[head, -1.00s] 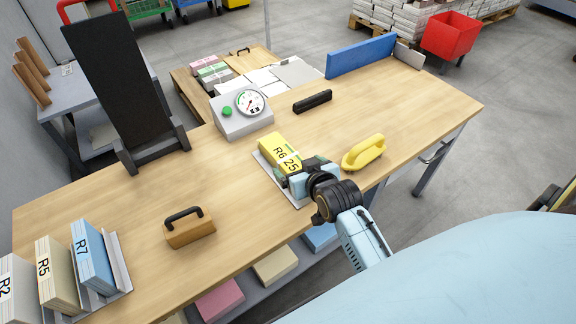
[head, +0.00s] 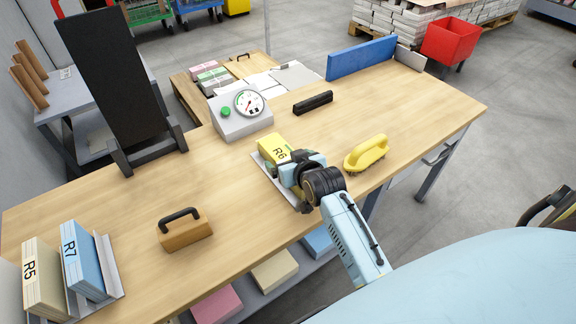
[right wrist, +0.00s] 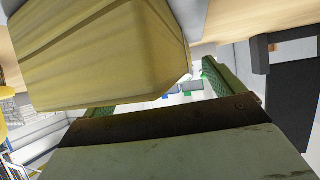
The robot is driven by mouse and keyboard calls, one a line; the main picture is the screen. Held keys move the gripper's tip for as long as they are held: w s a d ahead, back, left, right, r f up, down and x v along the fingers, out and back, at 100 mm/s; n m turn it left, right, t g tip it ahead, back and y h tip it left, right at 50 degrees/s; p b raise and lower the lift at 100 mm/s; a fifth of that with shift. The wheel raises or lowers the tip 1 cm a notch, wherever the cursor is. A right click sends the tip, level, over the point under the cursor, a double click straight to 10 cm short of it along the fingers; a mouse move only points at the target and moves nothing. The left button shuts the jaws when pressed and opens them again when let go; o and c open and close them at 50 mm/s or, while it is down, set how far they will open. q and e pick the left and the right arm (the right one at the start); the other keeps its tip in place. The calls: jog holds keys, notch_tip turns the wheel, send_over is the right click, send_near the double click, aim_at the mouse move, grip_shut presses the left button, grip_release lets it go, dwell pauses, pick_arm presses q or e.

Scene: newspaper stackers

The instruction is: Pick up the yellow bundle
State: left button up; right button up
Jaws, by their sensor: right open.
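The yellow bundle (head: 271,146), marked R6, lies on a grey metal tray (head: 262,162) near the front edge of the wooden table. My right gripper (head: 291,175) is open at the bundle's near end and hides part of it. In the right wrist view the bundle (right wrist: 100,55) fills the upper left, close to the camera, and covers part of one finger. The other finger of the open right gripper (right wrist: 168,92) stands apart from it on the right. I cannot tell whether the gripper touches the bundle. My left gripper is not in view.
A yellow-handled brush (head: 366,153) stands right of my right gripper. A dial scale (head: 240,113) and a black bar (head: 313,103) stand behind. A wooden block with a black handle (head: 184,230) and the R5 (head: 42,280) and R7 (head: 82,262) bundles are left.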

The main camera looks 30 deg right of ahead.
jog(key=c, duration=1.6)
jog(key=shift+r, duration=0.1)
jog(key=shift+c, duration=0.2)
